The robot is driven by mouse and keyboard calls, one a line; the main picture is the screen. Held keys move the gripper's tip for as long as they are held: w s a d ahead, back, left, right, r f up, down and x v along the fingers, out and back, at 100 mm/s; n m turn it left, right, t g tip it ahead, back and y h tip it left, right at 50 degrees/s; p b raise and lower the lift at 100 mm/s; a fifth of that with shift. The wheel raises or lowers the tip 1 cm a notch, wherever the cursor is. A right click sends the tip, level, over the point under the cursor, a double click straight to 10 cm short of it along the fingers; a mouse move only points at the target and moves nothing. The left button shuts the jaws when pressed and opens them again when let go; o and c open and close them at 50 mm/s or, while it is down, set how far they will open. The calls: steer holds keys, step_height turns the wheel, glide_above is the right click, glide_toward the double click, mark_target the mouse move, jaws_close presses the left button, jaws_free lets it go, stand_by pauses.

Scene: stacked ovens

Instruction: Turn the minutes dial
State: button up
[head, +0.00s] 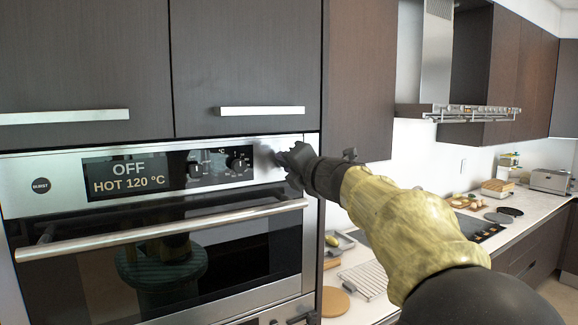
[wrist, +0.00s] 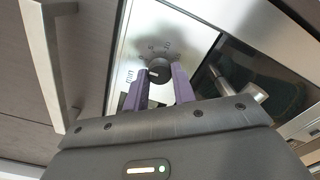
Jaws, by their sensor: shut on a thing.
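The minutes dial (wrist: 158,70) is a small round black knob with a light pointer line, on the oven's steel front panel. Printed marks and lettering that looks like "MIN" surround it in the wrist view. My gripper (wrist: 161,80) is shut on this dial, with one purple finger on each side. In the head view my gripper (head: 284,158) is at the right end of the oven's control panel (head: 262,166) and hides the dial. The oven display (head: 128,175) reads "OFF" and "HOT 120 °C".
Two other black dials, one left (head: 194,170) and one right (head: 239,162), sit left of my gripper. A long oven door handle (head: 165,230) runs below the panel. A cabinet handle (head: 262,111) juts out above. A counter with a wire rack (head: 368,281) lies to the right.

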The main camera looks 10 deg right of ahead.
steer(key=shift+f, duration=0.15)
steer(key=o, duration=1)
steer(key=b+v, duration=0.2)
steer(key=v, duration=1.5)
steer(key=shift+s, duration=0.2)
steer(key=shift+w, duration=0.1)
